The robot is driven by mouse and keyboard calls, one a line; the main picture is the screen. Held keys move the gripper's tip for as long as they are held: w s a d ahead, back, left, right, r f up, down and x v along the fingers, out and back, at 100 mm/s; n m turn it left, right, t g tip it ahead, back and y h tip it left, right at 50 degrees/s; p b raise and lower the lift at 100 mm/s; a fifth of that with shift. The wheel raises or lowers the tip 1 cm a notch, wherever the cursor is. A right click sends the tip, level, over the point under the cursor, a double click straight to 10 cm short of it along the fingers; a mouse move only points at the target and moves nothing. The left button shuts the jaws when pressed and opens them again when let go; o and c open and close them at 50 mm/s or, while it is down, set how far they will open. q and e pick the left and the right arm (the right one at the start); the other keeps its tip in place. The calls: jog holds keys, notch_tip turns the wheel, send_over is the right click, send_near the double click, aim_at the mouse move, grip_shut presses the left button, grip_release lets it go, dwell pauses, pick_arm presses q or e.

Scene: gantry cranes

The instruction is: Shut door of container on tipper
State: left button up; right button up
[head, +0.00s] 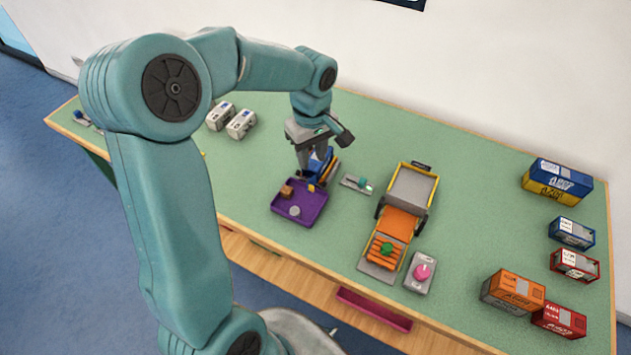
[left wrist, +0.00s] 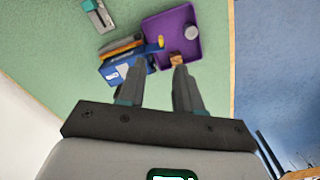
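A blue container (left wrist: 118,72) with a white label sits at the near end of the purple tray, on or against a yellow-orange frame that looks like the tipper (left wrist: 122,50). In the head view the blue container (head: 320,157) is partly hidden by my left gripper (head: 305,165). A small yellow part (left wrist: 160,41) shows at the tray end of the container; I cannot tell whether it belongs to the door, or how far open the door is. In the left wrist view my left gripper (left wrist: 160,68) has its fingers apart with nothing between them, close beside the container. My right gripper is not in view.
The purple tray (head: 287,217) holds a brown cube (head: 286,191) and a grey round piece (head: 294,211). A small grey device with a teal part (head: 363,182) and an orange tipping truck (head: 398,222) stand to the right. Several containers stand at the far right.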

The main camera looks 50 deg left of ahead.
aim_at(312, 186)
pick_arm(q)
notch_tip(312, 186, down, 10)
jog(key=shift+s+r, duration=0.1)
jog(key=shift+s+f, duration=0.15)
jog(key=shift+f, duration=0.1)
jog(key=shift+w, duration=0.2)
